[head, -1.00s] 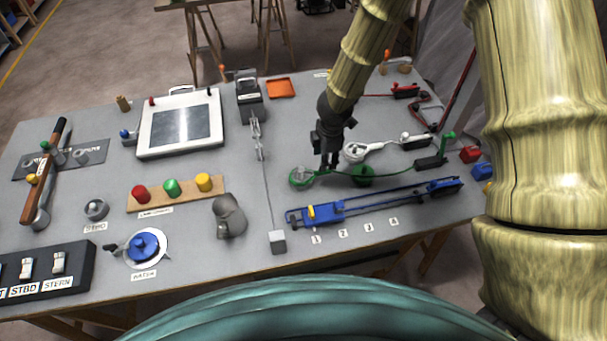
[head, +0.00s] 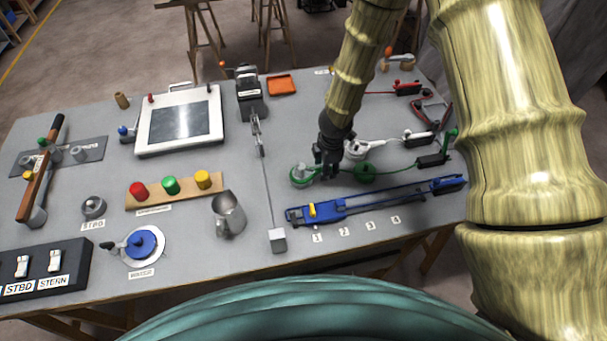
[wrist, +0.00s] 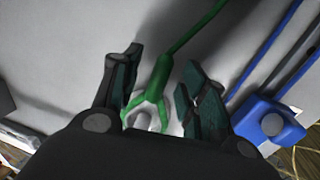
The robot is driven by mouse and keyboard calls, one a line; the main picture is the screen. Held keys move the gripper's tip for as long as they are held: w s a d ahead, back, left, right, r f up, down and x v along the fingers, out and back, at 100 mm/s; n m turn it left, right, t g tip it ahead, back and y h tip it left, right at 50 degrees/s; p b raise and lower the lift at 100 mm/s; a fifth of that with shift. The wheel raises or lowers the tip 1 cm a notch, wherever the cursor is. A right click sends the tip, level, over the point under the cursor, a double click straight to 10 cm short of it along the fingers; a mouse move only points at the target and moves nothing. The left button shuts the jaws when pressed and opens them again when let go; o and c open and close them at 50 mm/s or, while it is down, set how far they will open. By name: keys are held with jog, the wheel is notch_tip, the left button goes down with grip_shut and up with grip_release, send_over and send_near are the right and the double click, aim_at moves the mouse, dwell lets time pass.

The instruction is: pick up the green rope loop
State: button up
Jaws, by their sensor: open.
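The green rope loop (head: 300,182) lies at the left end of a green rope, around a small grey post on the table. In the wrist view the green loop (wrist: 150,102) forks from the rope and sits between my fingers, with a pale post inside it. My gripper (head: 325,178) is low over the table at the loop's right side. In the wrist view my gripper (wrist: 160,95) is open, with one dark finger on each side of the loop. Whether the fingers touch it cannot be told.
The blue slide rail (head: 375,202) with a yellow knob runs just in front of the loop. A white rope loop (head: 357,150) lies behind it. A metal jug (head: 228,214) and a thin rod with a grey block (head: 277,240) stand to the left.

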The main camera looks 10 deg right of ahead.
grip_shut()
jog(key=shift+r, duration=0.15)
notch_tip(320, 180, up, 8)
jog(key=p, duration=0.3)
jog(key=shift+f, duration=0.2)
jog(key=shift+r, duration=1.1)
